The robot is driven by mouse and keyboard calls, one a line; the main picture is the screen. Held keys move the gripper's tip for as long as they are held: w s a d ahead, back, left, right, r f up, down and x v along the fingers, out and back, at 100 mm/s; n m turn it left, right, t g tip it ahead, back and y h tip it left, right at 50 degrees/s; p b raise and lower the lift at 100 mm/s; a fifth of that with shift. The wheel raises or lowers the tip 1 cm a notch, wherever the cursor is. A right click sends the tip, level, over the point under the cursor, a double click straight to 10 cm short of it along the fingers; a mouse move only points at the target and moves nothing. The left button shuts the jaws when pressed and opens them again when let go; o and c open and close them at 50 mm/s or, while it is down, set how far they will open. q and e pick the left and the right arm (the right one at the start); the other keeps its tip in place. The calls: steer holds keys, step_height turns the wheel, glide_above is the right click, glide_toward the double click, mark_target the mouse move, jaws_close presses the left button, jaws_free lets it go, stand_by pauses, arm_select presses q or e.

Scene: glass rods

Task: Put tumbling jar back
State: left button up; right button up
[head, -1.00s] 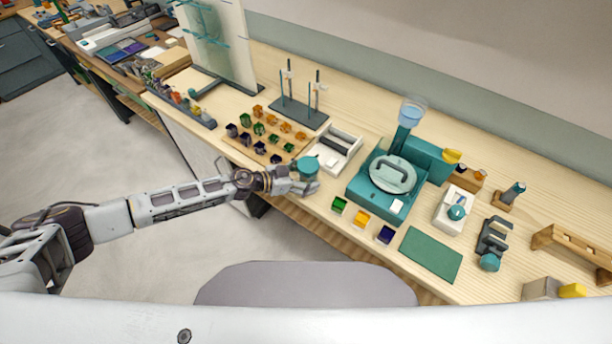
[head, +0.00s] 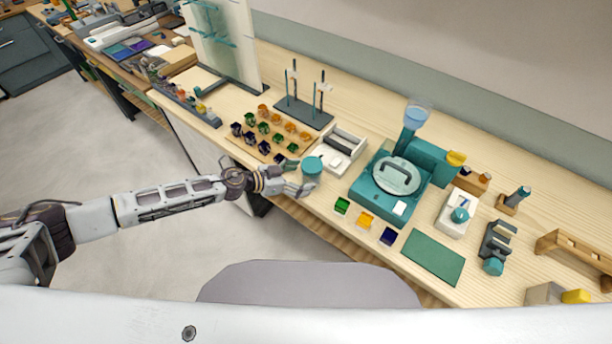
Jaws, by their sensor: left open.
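The tumbling jar, which I take to be the small jar with the teal lid (head: 312,165), stands on the bench at the front edge of the white tray. My left gripper (head: 300,176) is open just left of the jar, with its fingers spread toward it. I cannot tell whether a finger still touches the jar. My right gripper is not in view.
Left of the jar is a wooden board (head: 238,146) with several coloured cubes. To the right are a teal machine (head: 368,194), small coloured boxes (head: 365,219) and a green mat (head: 434,257).

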arm_select(q)
steer(key=v, duration=0.8)
stand_by(0.4)
steer(key=shift+s, duration=0.1)
stand_by(0.6)
